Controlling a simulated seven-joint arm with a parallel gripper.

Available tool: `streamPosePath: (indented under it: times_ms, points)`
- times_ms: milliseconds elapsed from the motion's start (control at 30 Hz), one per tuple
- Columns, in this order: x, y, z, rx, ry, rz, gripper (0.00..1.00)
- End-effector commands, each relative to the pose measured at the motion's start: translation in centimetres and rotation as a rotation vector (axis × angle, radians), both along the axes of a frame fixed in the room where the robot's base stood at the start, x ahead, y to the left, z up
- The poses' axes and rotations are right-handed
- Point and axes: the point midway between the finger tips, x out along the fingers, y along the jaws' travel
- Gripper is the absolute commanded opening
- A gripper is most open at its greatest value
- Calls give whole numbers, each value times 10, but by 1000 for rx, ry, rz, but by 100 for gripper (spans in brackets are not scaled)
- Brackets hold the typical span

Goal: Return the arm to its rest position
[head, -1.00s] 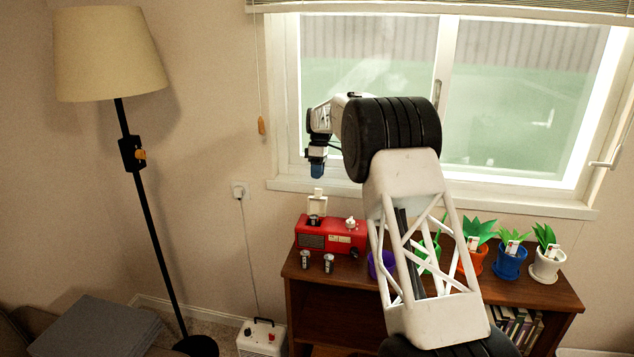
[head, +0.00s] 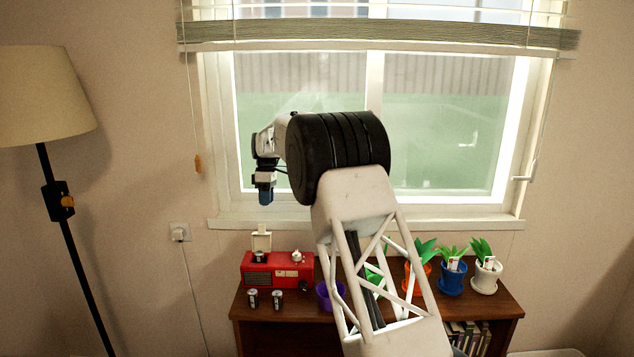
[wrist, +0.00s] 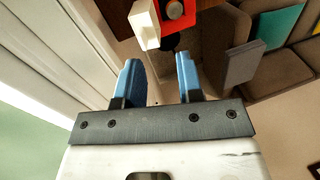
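My gripper (head: 265,197) hangs at the end of my raised arm, in front of the left part of the window and above the red radio. In the wrist view its two blue fingers (wrist: 158,78) stand apart with nothing between them. In the head view the fingers are too small to tell apart. My arm crosses the middle of the head view and hides part of the cabinet top.
A dark wooden cabinet (head: 262,311) stands below the window. It bears a red radio (head: 258,272), two small metal cylinders (head: 265,299) and several potted plants, including a blue pot (head: 450,280). A floor lamp (head: 40,98) stands at the left.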

Motion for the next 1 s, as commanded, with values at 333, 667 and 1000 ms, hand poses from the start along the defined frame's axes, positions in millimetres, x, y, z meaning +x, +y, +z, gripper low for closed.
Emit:
streamPosePath:
  times_ms: [333,667,1000]
  points:
    - [-45,-57,53,-19,-44,-149,34]
    - [-96,-108,95,-36,-86,-294,34]
    - [-156,-158,127,-49,-128,-442,34]
